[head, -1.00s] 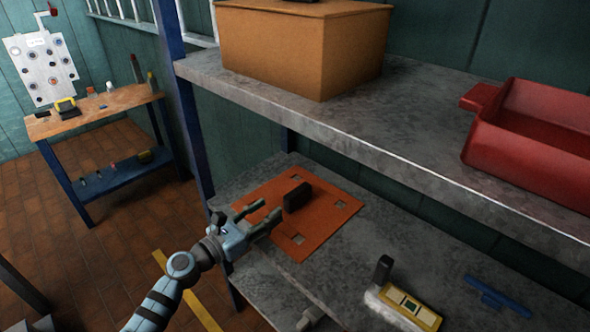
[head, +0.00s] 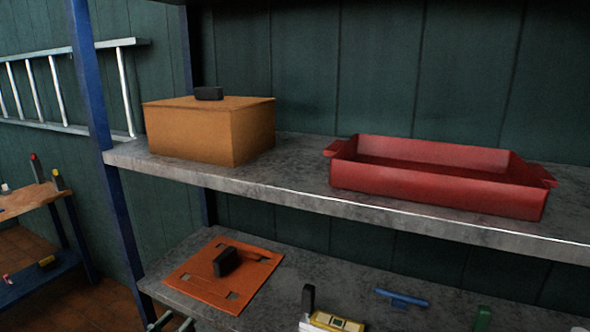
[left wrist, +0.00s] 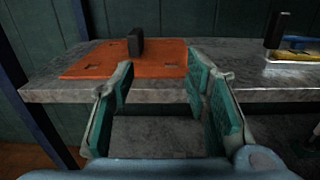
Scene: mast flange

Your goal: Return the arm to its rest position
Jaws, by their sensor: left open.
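My left gripper (left wrist: 160,82) is open in the left wrist view, with nothing between its two teal-padded fingers. It is in front of the lower shelf's edge, apart from the orange plate. In the head view only the tips of my left gripper (head: 170,323) show at the bottom edge, left of the lower shelf. The orange plate (head: 190,284) lies on the lower shelf with a black block (head: 227,261) upright on it. The plate (left wrist: 85,62) and block (left wrist: 135,41) also show in the left wrist view. My right gripper is not in view.
Above, the upper shelf (head: 290,187) carries a cardboard box (head: 190,132) and a red tray (head: 430,186). A blue post (head: 95,100) stands left.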

